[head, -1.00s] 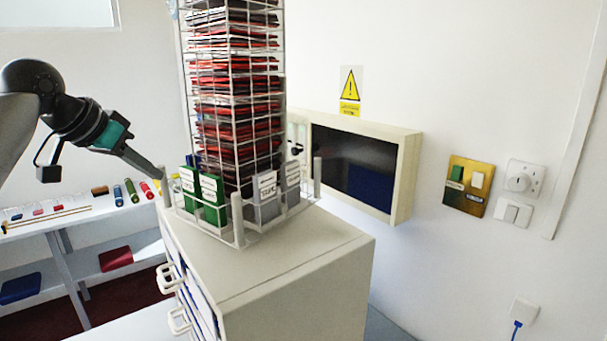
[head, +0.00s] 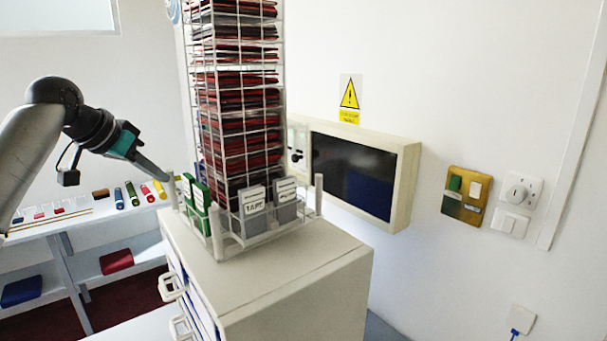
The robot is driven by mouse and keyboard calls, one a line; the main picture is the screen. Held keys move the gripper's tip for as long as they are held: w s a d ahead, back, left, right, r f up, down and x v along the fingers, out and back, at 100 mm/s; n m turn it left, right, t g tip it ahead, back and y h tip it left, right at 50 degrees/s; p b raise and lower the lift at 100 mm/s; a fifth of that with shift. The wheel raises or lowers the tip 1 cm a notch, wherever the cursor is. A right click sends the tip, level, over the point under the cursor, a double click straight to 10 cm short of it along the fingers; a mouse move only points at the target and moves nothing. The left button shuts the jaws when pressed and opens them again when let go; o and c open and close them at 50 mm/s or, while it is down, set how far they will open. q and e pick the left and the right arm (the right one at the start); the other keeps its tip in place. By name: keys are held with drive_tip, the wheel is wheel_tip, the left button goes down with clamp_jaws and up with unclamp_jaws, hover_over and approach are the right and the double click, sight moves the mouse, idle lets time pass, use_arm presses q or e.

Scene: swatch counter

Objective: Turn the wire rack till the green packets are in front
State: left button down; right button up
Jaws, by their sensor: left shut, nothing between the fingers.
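The wire rack (head: 240,140) stands upright on a cream cabinet, its tall cage filled with dark and red packets. At its foot, green packets (head: 197,196) are on the left side, seen edge-on. Grey packets (head: 253,201) with white labels face the front right. Short grey posts (head: 216,232) stand at the base corners. My left gripper (head: 168,178) is shut and empty. Its tip is at the rack's left edge, by a corner post; I cannot tell whether it touches. My right gripper is not in view.
The cabinet top (head: 290,255) is bare to the front and right of the rack. A dark-screened wall box (head: 404,190) is close behind on the right. A shelf (head: 95,225) with coloured rolls is at the left. Handles (head: 170,287) jut from the cabinet.

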use_arm(q)
drive_tip(key=shift+w, duration=0.2)
wheel_tip(320, 180, up, 7)
idle(0.9)
